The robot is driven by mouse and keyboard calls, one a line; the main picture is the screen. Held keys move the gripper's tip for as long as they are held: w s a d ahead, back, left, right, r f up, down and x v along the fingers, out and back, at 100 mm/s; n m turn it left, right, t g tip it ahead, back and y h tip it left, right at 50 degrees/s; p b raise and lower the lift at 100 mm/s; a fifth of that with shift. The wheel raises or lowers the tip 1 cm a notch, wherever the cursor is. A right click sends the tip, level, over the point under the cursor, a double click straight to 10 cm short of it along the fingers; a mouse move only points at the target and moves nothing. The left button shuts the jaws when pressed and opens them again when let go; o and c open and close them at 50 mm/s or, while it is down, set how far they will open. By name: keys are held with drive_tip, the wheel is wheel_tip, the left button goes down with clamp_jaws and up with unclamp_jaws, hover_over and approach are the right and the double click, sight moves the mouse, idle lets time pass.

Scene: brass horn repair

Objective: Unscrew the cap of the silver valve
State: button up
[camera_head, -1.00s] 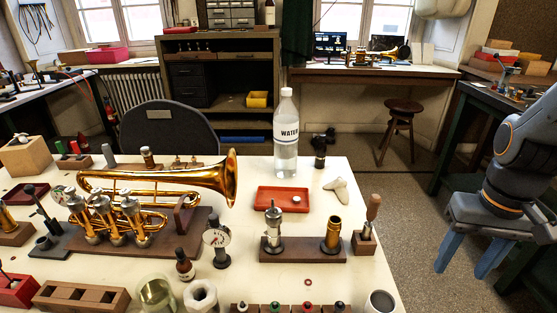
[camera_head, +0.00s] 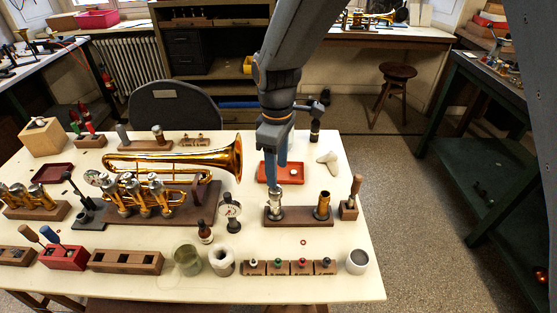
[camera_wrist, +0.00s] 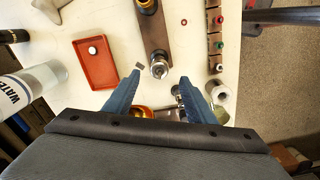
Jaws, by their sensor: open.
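The silver valve (camera_head: 275,205) stands upright on a dark wooden stand (camera_head: 300,216), left of a brass valve (camera_head: 322,203). In the wrist view I look down on the silver valve's round top (camera_wrist: 159,66). My gripper (camera_head: 276,176) points down just above and behind the valve in the head view. In the wrist view my gripper (camera_wrist: 160,78) has its two blue fingers apart, with the valve's top between and slightly beyond the tips. Nothing is held. I cannot tell the exact height gap to the cap.
A red tray (camera_head: 297,180) with a small pale piece lies behind the stand. The water bottle (camera_wrist: 38,85) shows in the wrist view. A trumpet (camera_head: 170,158) and a dial gauge (camera_head: 230,212) stand to the left, a wood-handled tool (camera_head: 354,190) to the right.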

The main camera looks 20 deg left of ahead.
sight(278, 189)
drive_tip(key=shift+d+f+p, duration=0.1)
drive_tip(key=shift+f+p, duration=0.85)
drive_tip(key=shift+f, duration=2.6)
drive_tip(key=shift+c, duration=0.2)
drive_tip(key=c, duration=1.2)
drive_tip(key=shift+s+m+p, duration=0.1)
drive_tip(key=shift+m+p, duration=0.65)
drive_tip(key=shift+m, duration=1.05)
drive_tip(key=n, duration=0.4)
drive_tip(key=shift+b, duration=0.3)
drive_tip(key=shift+w+n, duration=0.2)
drive_tip(key=shift+n, duration=0.5)
